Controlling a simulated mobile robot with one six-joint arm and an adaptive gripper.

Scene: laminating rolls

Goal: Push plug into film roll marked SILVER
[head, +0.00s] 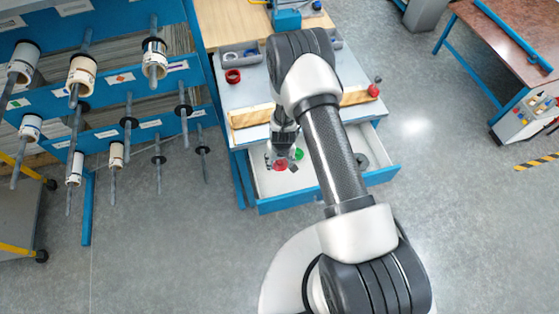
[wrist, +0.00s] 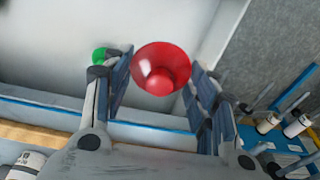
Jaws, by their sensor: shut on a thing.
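My gripper (head: 281,158) is over the open drawer (head: 325,193) of the workbench. It is shut on a red plug (wrist: 161,70), round and flared, which sits between the two fingers in the wrist view. The red plug also shows at the gripper's tip in the head view (head: 280,166). Film rolls (head: 82,72) hang on pegs of the blue rack at the left, away from my gripper. Their labels are too small to read, so I cannot tell which is marked SILVER.
A green piece (head: 298,154) is in the drawer beside my gripper, also in the wrist view (wrist: 98,55). A dark disc (head: 361,160) lies at the drawer's right. A red ring (head: 233,76) and grey bins are on the bench. Floor between rack and bench is clear.

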